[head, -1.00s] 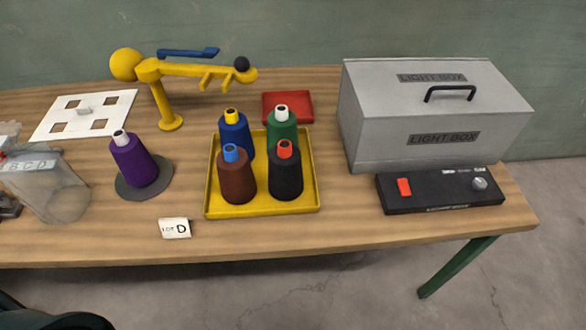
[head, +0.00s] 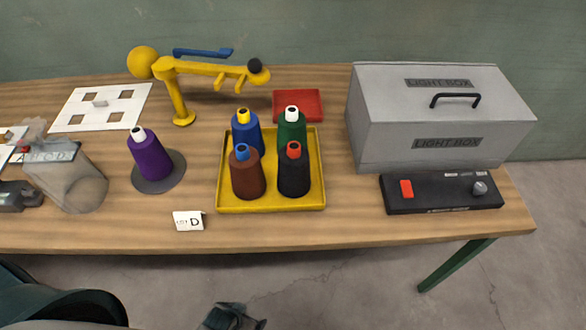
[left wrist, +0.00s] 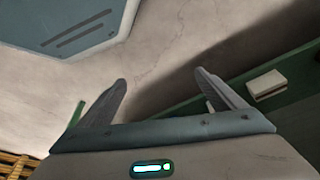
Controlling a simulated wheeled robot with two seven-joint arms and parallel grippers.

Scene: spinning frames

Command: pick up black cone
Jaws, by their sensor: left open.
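The black cone (head: 294,181), with a red tip, stands upright in the front right of a yellow tray (head: 270,208). A brown cone (head: 248,181) with a blue tip is to its left, a green cone (head: 291,131) behind it, and a blue cone (head: 247,138) at the back left. My left gripper (head: 232,317) shows partly at the bottom edge of the head view, in front of the table and well apart from the cones. In the left wrist view its fingers (left wrist: 160,78) are spread and empty over the floor. My right gripper is not in view.
A purple cone (head: 150,160) stands on a grey disc left of the tray. A lot D card (head: 188,221) stands near the front edge. A yellow stand (head: 180,95) and red tray (head: 298,103) are behind; a light box (head: 430,120) and black control box (head: 440,197) are right.

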